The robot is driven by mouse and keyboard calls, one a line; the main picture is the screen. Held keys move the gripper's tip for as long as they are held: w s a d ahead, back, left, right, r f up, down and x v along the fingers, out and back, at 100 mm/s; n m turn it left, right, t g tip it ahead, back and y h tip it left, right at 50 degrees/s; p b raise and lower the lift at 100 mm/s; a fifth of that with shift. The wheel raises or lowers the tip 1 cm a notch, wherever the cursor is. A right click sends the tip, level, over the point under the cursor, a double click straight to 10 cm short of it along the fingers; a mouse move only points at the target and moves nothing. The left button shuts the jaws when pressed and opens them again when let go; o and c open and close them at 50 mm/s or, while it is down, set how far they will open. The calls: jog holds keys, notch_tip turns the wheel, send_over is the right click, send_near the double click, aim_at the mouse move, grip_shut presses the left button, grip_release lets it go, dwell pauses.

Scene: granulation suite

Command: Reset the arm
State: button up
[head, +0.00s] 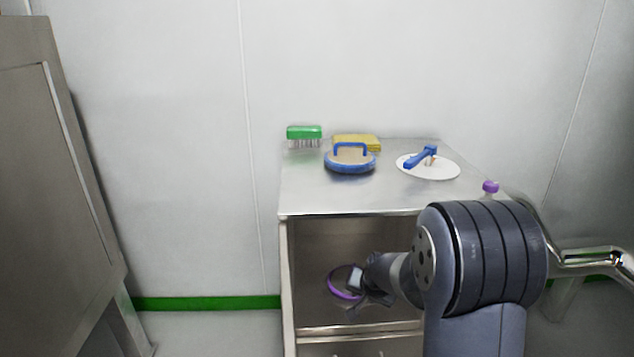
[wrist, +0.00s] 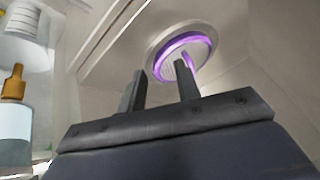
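My gripper (wrist: 159,67) shows in the wrist view with its two dark fingers apart and nothing visible between them. In the head view my arm reaches in from the right, and my gripper (head: 364,290) is low, in front of the open space under the steel top. A round piece with a purple ring (head: 345,295) shows beside the gripper, partly hidden by it. In the wrist view the purple ring (wrist: 160,66) lies beyond the fingertips on a pale round base. I cannot tell whether the gripper touches it.
The steel cabinet top (head: 310,195) holds a green brush (head: 304,132), yellow sponge (head: 365,140), blue-handled round tool (head: 350,166) and white plate (head: 440,172) with a blue tool (head: 420,157). A purple-capped item (head: 490,186) stands at right. A dropper bottle (wrist: 14,125) is left in the wrist view.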

jog(key=w+b, duration=0.1)
jog(key=w, duration=0.2)
jog(key=w+b, duration=0.1)
jog(key=w, duration=0.3)
jog(key=w+b, duration=0.1)
jog(key=w, duration=0.3)
jog(key=shift+w+a+f, duration=0.1)
jog(key=shift+a+f, duration=0.05)
jog(key=shift+a, duration=0.15)
jog(key=b+x, duration=0.2)
jog(key=x, duration=0.2)
jog(key=shift+w, duration=0.15)
jog(key=shift+w+f, duration=0.35)
jog(key=shift+f, duration=0.25)
